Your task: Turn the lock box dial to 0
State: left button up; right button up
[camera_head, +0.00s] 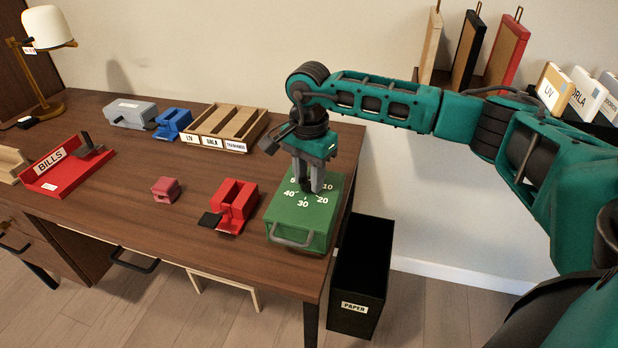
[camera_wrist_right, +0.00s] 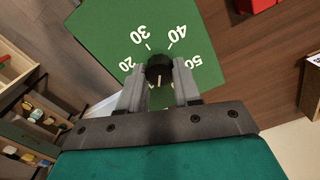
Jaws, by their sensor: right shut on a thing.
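The green lock box (camera_head: 297,237) sits at the right front part of the desk. White numbers are printed on its top, and a grey handle (camera_head: 291,238) is on its front. The black dial (camera_wrist_right: 159,69) shows in the right wrist view between the fingertips, with the 20, 30, 40 and 50 marks around it. A light pointer line on the dial runs toward the gripper side; the number it faces is hidden. My right gripper (camera_wrist_right: 159,86) points down and is shut on the dial. It also shows above the box in the head view (camera_head: 312,187). My left gripper is not in view.
A red block-shaped holder (camera_head: 236,203) stands just left of the box, with a small pink block (camera_head: 166,189) further left. A wooden sorter (camera_head: 222,127) lies behind. A black paper bin (camera_head: 362,270) stands on the floor right of the desk.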

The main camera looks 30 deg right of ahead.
jog(key=n, duration=0.2)
jog(key=shift+n+b, duration=0.35)
jog(key=shift+n, duration=0.05)
jog(key=n, duration=0.2)
jog(key=shift+n+b, duration=0.3)
jog(key=shift+n, duration=0.1)
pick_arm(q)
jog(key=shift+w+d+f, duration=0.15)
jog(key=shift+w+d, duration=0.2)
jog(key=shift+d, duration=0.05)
pick_arm(e)
jog(key=shift+n, duration=0.7)
jog(key=o, duration=0.7)
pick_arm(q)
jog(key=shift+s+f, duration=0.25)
pick_arm(e)
jog(key=o, duration=0.4)
jog(key=shift+c, duration=0.2)
